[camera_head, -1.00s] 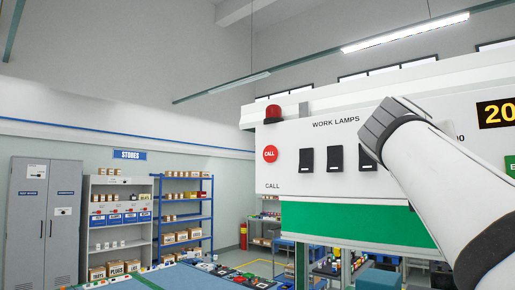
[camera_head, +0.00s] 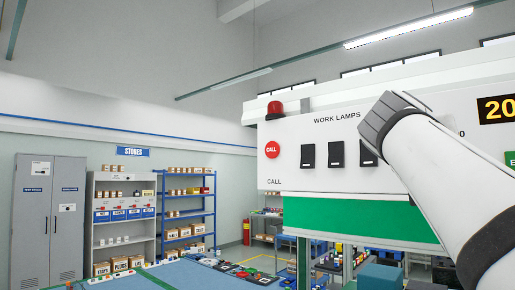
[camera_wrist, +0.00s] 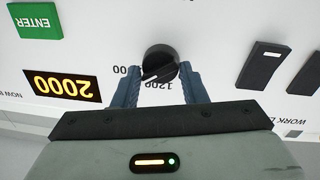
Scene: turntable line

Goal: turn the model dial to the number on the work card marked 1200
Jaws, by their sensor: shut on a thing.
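The model dial (camera_wrist: 160,60) is a round black knob on the white panel, seen upside down in the wrist view. The two blue-grey fingers of my gripper (camera_wrist: 157,73) are on either side of it and shut on it. The number 1200 is printed by the dial, near the fingers. Another number is partly hidden by a finger. I cannot clearly tell where the knob points. An orange display reads 2000 (camera_wrist: 62,86); part of it shows in the head view (camera_head: 497,110). In the head view my arm hides the dial and gripper. I cannot make out the work card.
A green ENTER button (camera_wrist: 35,20) is beside the display. Black lamp switches (camera_head: 337,154), a red CALL button (camera_head: 272,150) and a red beacon (camera_head: 275,110) are on the same panel. Shelves (camera_head: 187,208) and a grey cabinet (camera_head: 50,220) stand far behind.

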